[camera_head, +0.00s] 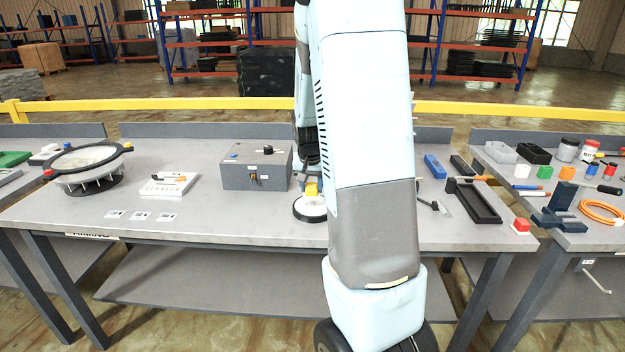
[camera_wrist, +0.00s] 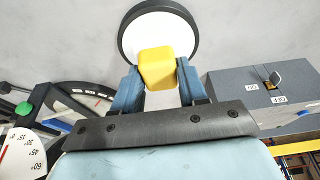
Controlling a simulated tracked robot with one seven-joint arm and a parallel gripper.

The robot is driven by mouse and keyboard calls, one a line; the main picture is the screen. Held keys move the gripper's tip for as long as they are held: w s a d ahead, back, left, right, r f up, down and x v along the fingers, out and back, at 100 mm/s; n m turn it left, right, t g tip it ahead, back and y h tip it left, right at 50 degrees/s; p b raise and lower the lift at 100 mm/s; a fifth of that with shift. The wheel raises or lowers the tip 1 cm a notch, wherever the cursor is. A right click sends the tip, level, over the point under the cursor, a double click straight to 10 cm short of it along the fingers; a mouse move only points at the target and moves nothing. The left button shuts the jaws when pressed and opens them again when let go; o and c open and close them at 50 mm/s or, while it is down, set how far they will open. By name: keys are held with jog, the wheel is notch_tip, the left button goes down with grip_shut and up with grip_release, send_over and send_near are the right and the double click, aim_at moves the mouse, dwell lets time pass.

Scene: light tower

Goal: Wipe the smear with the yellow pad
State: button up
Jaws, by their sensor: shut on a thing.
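My gripper (camera_wrist: 157,72) has its two blue fingers shut on the yellow pad (camera_wrist: 157,66), a small block with rounded edges. The pad also shows low over the table in the head view (camera_head: 311,188). It is in front of a round white disc with a dark rim (camera_wrist: 157,22), which lies on the grey table (camera_head: 228,218); the disc shows in the head view too (camera_head: 309,209). I cannot tell whether the pad touches the disc. I make out no smear; the pad and my arm hide part of the disc.
A grey box (camera_head: 256,168) stands left of the disc. Further left are a white block (camera_head: 169,185) and a large dark-rimmed round unit (camera_head: 88,166).

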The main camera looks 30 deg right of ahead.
jog(key=shift+r, duration=1)
